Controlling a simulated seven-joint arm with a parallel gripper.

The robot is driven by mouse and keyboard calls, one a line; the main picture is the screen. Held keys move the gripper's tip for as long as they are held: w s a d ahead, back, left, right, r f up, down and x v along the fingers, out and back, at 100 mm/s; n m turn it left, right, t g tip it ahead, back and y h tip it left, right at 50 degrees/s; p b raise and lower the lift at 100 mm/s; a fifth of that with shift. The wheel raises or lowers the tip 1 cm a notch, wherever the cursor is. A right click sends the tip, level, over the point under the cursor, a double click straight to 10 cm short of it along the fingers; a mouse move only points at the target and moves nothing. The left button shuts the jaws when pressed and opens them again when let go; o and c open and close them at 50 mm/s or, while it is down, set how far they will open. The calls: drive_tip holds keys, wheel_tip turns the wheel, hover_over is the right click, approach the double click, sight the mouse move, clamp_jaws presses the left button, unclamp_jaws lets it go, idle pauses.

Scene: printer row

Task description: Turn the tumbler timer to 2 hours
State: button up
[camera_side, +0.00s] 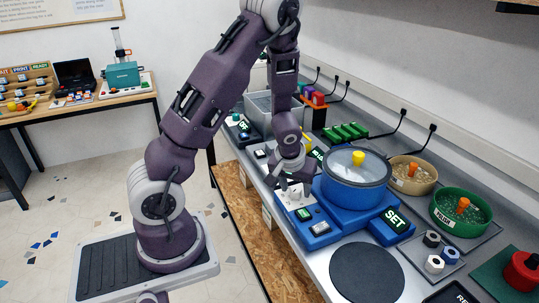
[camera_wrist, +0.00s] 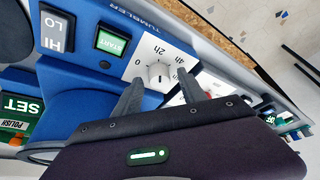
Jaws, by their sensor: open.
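The tumbler (camera_side: 355,178) is a blue machine with a round drum and a clear lid with a yellow knob. Its timer, a white knob (camera_wrist: 158,74), sits on a white dial plate (camera_wrist: 147,52) marked 0, 2h and 4h in the wrist view. The knob's pointer is too small to read. In the side view the dial plate (camera_side: 293,199) is partly hidden under my gripper (camera_side: 292,186). In the wrist view my gripper (camera_wrist: 162,84) is open, its dark fingers apart on either side of the knob. I cannot tell whether they touch it.
A green START button (camera_wrist: 112,41) and a HI/LO switch (camera_wrist: 56,31) are beside the dial on the blue panel. A green SET sign (camera_side: 393,221) stands at the tumbler's front right. A dark round mat (camera_side: 367,273) lies clear in front.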

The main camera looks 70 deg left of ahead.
drive_tip(key=v, duration=0.7)
wheel_tip(320, 180, up, 7)
drive_tip(key=m, duration=0.1)
hover_over(293, 204)
drive_tip(key=s+d, duration=0.2)
drive_tip(key=d, duration=0.2)
drive_tip(key=s+d+r+m+t+h, duration=0.1)
drive_tip(key=s+d+r+m+h, duration=0.1)
drive_tip(key=s+d+r+m, duration=0.3)
drive_tip(key=shift+s+d+r+t+h, duration=0.35)
drive_tip(key=shift+s+d+r, duration=1.55)
drive_tip(key=shift+s, duration=0.85)
drive_tip(key=shift+a+r, duration=0.2)
drive_tip(key=s+d+m, duration=0.1)
drive_tip(key=s, duration=0.2)
drive_tip(key=s+d+r+m, duration=0.1)
drive_tip(key=shift+s+d+r+m+t+h, duration=0.1)
drive_tip(key=shift+s+d+m+t+h, duration=0.15)
drive_tip(key=shift+s+d+m, duration=0.1)
drive_tip(key=shift+w, duration=0.1)
